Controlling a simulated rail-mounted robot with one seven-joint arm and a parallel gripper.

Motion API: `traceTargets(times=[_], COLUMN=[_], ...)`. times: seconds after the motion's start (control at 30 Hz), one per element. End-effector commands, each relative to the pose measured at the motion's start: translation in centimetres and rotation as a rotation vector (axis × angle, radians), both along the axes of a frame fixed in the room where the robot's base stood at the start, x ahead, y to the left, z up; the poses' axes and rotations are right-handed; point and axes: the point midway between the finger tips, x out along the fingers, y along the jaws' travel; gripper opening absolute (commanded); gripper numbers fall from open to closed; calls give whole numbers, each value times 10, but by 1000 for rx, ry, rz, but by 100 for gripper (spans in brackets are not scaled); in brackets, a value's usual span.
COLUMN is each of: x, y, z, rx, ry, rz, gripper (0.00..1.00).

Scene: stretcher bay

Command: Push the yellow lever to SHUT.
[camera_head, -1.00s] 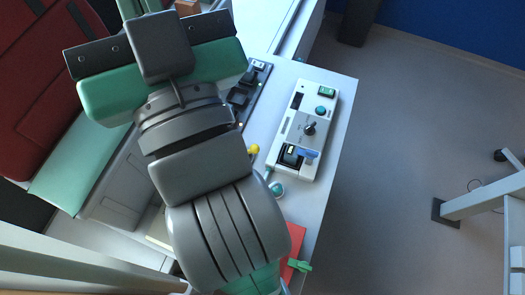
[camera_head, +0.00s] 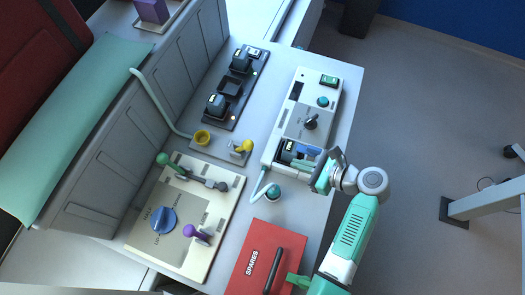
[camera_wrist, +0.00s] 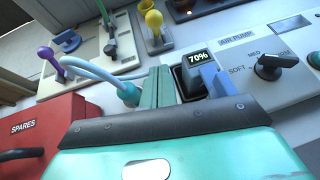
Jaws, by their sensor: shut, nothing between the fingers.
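The yellow lever (camera_head: 246,146) has a round yellow knob. It stands on a small grey plate (camera_head: 236,156) near the middle of the counter. In the wrist view the lever (camera_wrist: 153,20) is upright at the top, beyond my fingers. Lettering on its plate is too small to read. My gripper (camera_head: 318,170) is to the right of the lever, beside the blue part of the air pump box, apart from the lever. In the wrist view my gripper's green fingers (camera_wrist: 160,86) are together with nothing between them.
The white air pump box (camera_head: 311,112) with a dark knob is right of the lever. A teal hose end (camera_head: 274,192), a red SPARES case (camera_head: 264,258) and a cream panel (camera_head: 205,215) with green and purple levers stand nearer.

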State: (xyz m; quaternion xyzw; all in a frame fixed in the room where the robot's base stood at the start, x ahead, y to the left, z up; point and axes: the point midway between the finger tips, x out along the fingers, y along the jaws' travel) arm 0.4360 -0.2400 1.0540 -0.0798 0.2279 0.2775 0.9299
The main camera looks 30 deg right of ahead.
Motion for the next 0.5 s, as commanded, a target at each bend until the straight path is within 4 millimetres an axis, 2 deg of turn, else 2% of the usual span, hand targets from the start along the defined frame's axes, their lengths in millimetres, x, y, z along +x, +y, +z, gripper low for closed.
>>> traceTargets(times=[0.03, 0.13, 0.5], x=[-6, -10, -4], y=[0, 1, 5], z=[-8, -12, -14], rx=[46, 89, 85], ry=[14, 27, 27], rz=[-13, -24, -23], gripper=[0, 0, 0])
